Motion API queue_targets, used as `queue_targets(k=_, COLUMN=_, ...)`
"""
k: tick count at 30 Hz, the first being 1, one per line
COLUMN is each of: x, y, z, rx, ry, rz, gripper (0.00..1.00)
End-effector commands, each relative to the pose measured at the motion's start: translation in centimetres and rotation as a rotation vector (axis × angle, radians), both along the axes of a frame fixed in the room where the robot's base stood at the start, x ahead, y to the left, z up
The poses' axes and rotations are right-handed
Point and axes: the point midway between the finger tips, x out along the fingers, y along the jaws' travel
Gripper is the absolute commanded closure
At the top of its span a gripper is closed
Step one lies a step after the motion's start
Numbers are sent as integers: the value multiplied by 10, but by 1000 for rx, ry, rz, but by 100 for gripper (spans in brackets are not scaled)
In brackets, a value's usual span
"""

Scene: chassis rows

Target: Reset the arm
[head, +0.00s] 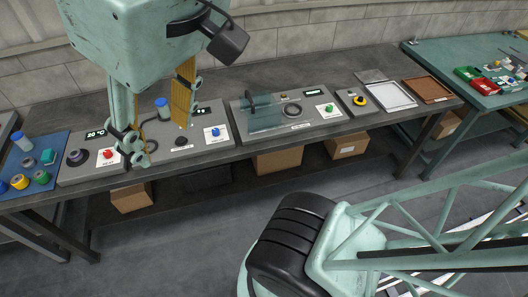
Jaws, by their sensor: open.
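My gripper (160,128) hangs large at the upper left of the head view, pointing down. Its two mint-green fingers are spread apart, and a yellow pad shows on the right one. I see nothing held between them. In the picture the fingers overlap the left grey control panel (215,147) on the bench. A blue-capped bottle (162,110) shows in the gap between them. I cannot tell how high the fingertips are above the panel.
A long dark bench (330,82) runs across the view. It bears a second panel with a clear cover (265,118), a white tray (388,96), a brown tray (428,90) and a blue mat (58,140). Cardboard boxes (278,160) lie below. A green table (450,52) stands right.

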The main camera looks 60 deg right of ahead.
Motion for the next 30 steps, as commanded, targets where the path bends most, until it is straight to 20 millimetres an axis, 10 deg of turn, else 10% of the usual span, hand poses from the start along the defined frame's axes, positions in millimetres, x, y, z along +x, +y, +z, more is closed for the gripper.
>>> queue_targets(k=16, x=-3, y=0, z=-15, rx=7, ry=12, rz=-9, gripper=57)
queue_targets(k=30, x=-4, y=0, z=-67, rx=7, ry=12, rz=-10, gripper=57)
